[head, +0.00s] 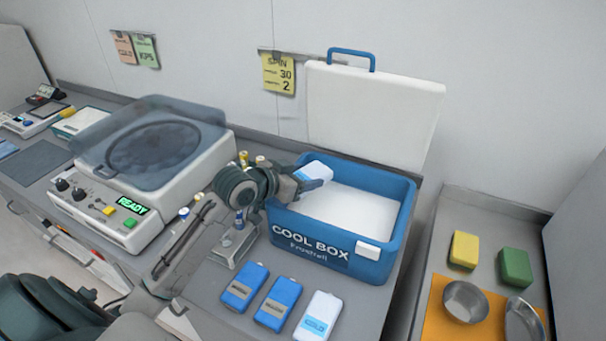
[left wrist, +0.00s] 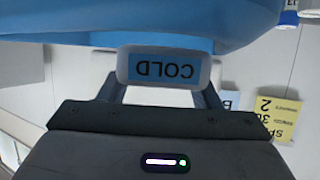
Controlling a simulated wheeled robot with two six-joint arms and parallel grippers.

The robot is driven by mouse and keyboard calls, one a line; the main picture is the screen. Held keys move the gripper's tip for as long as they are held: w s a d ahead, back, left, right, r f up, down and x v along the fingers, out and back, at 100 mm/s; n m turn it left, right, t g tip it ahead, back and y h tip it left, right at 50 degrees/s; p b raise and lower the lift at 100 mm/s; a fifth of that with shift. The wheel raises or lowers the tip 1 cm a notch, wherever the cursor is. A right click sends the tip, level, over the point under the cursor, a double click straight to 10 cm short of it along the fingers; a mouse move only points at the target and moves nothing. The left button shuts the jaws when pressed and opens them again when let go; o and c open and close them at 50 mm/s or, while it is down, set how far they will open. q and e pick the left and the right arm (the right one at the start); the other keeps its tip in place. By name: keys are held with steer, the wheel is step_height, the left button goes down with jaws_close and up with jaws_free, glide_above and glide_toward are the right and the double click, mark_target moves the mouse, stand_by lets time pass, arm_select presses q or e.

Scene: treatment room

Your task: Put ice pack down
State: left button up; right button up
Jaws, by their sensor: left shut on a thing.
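My left gripper (head: 303,182) is shut on a white ice pack (head: 317,171) at the left rear part of the open blue cool box (head: 385,262). The pack is tilted and sticks out from the fingers toward the box's inside. Whether it touches the box cannot be told. In the left wrist view the ice pack (left wrist: 164,68) shows its blue COLD label between the fingers, with the blue cool box (left wrist: 230,22) beyond it. The box's inside shows a plain white surface. My right gripper is not in view.
Two blue packs (head: 245,287) (head: 278,303) and a white pack (head: 318,316) lie on the counter before the box. The raised white lid (head: 372,115) stands behind it. A centrifuge (head: 150,160) is at left, a vial rack (head: 232,247) between. Bowls (head: 466,301) are at right.

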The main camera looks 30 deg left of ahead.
arm_select(q)
steer(key=o, duration=1.1)
steer(key=shift+r, duration=0.1)
